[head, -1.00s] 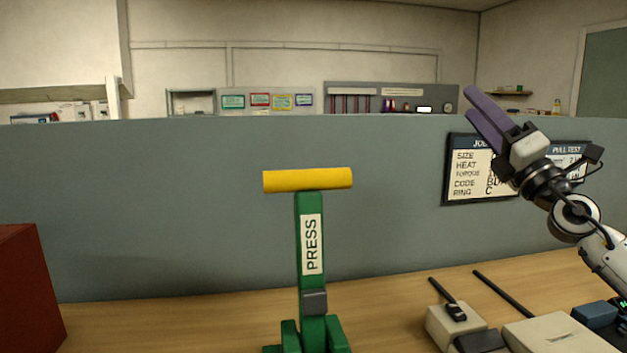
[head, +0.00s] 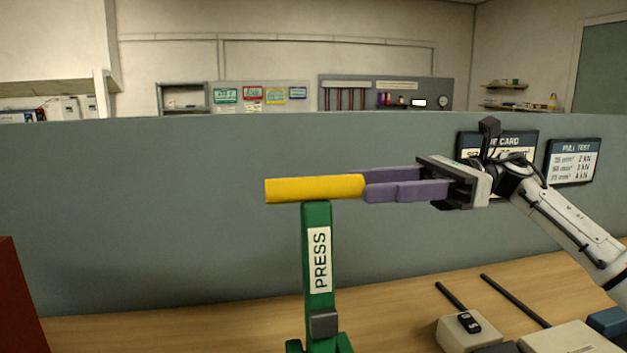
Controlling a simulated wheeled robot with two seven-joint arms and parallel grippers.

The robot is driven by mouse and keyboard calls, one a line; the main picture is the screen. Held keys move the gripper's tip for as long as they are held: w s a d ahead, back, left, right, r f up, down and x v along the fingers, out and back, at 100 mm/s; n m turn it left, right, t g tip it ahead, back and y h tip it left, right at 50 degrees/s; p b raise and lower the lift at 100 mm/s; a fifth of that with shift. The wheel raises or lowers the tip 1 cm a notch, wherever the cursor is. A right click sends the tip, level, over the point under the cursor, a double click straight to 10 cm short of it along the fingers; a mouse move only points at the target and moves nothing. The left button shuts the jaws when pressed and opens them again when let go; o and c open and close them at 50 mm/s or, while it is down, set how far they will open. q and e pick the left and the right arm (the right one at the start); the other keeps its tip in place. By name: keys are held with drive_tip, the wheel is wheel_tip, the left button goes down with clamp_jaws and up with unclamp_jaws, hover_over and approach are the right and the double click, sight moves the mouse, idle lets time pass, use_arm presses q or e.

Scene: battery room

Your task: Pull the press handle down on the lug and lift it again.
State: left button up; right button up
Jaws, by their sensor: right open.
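The press (head: 318,235) is a green upright lever marked PRESS, with a yellow crossbar handle (head: 310,188) at its top. The handle is raised and the lever stands nearly upright. My right gripper (head: 368,184) comes in from the right at handle height. Its two purple fingers are open and their tips are at the right end of the yellow handle, seemingly on either side of it; I cannot tell whether they touch. The lug is not visible. My left gripper is not in view.
A grey partition (head: 150,220) stands behind the wooden bench (head: 180,335). A dark red box (head: 20,300) is at the lower left. A beige device (head: 465,330) with a dark rod is at the lower right. Cards hang on the partition, partly behind my right arm.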

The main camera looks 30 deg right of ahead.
sight(313, 188)
drive_tip(key=p+x, duration=0.2)
drive_tip(key=x, duration=0.7)
drive_tip(key=shift+a, duration=0.15)
drive_tip(key=shift+c, duration=0.3)
clamp_jaws()
